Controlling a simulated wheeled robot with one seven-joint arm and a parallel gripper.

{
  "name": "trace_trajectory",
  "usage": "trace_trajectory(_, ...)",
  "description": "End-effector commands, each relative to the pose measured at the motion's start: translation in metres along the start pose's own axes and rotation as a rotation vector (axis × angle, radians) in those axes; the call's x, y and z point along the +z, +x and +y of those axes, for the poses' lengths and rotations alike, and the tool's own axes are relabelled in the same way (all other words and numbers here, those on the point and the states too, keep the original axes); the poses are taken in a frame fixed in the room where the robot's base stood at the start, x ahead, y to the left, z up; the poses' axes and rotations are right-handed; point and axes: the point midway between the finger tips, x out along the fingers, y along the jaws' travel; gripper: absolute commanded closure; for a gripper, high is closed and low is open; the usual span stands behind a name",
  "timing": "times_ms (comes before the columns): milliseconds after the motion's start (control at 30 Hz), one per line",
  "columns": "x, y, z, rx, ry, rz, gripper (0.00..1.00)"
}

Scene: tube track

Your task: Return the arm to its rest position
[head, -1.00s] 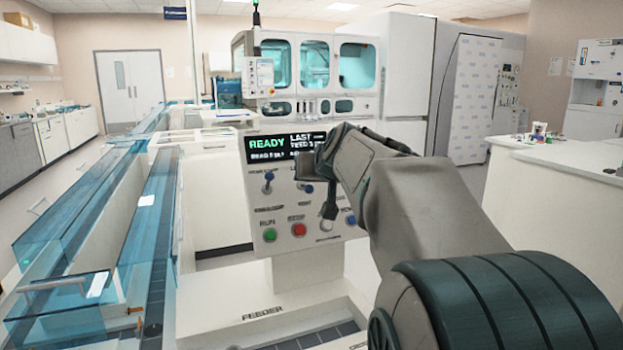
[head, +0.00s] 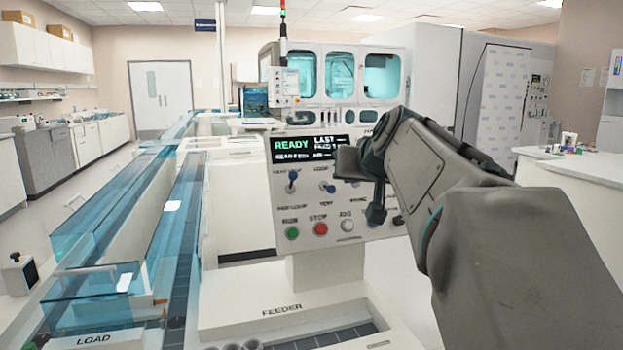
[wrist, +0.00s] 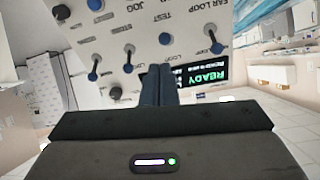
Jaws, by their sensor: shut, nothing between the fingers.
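My gripper (head: 362,178) is in front of the feeder's control panel (head: 330,235) in the head view, over its right part. It is shut and empty. My arm runs from the lower right up to it and hides the panel's right edge. The panel's screen (head: 311,148) shows READY in green. In the wrist view my shut fingers (wrist: 157,85) point toward the panel face (wrist: 115,50), beside the screen (wrist: 202,77). Whether the fingers touch the panel cannot be told.
Blue clear-walled tracks (head: 175,225) run along the left. The white feeder base (head: 285,305) stands below the panel. A white counter (head: 570,170) with small items is at the right. Green (head: 292,233) and red (head: 320,229) buttons sit low on the panel.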

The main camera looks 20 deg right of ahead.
Motion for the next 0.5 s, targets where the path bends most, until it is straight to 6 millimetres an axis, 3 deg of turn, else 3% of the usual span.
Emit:
trace_trajectory(333, 0.001, -0.002, -0.007, -0.009, -0.005, -0.017, 1.00)
trace_trajectory(500, 0.019, -0.015, -0.025, -0.021, -0.011, -0.124, 1.00)
